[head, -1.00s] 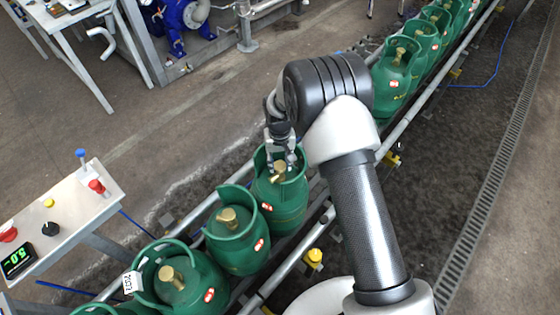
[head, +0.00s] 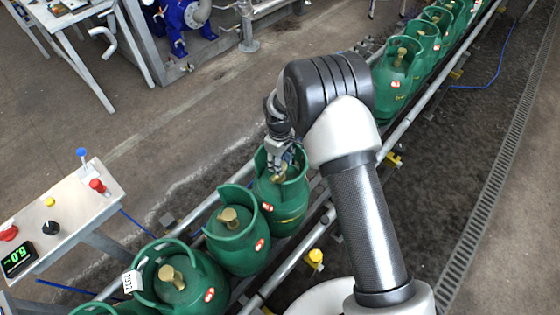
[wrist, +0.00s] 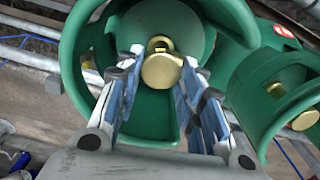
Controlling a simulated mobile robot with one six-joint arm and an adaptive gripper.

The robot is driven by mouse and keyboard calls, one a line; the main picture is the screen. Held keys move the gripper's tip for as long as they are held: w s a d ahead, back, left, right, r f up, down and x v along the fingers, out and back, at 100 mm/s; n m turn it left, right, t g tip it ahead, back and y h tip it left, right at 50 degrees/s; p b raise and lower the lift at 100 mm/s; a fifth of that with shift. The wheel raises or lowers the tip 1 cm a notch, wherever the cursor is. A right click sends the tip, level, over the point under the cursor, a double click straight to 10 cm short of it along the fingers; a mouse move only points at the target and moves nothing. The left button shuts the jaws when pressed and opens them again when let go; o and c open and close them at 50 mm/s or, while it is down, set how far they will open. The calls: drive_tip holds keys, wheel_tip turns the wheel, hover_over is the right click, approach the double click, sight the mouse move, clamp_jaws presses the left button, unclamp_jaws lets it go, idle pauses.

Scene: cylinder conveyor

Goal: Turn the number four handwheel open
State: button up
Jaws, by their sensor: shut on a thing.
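The brass handwheel (wrist: 161,71) sits on top of a green gas cylinder (head: 283,205) on the conveyor, inside its open collar. In the head view it is largely covered by my gripper (head: 281,162). In the wrist view, the two blue-lined fingers of my gripper (wrist: 157,78) stand on either side of the round brass knob and are closed on it. The cylinder stands upright. I cannot read a number on this cylinder.
Other green cylinders stand in line on the conveyor, including a close neighbour (head: 237,236) in front and several behind (head: 396,68). A control stand (head: 95,205) with buttons and a green digit display (head: 17,259) is at left. My arm fills the middle.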

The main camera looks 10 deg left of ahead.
drive_tip(key=shift+n, duration=0.4)
drive_tip(key=o, duration=1.1)
drive_tip(key=shift+c, duration=0.2)
drive_tip(key=shift+r, duration=0.1)
wheel_tip(320, 180, up, 12)
idle(0.3)
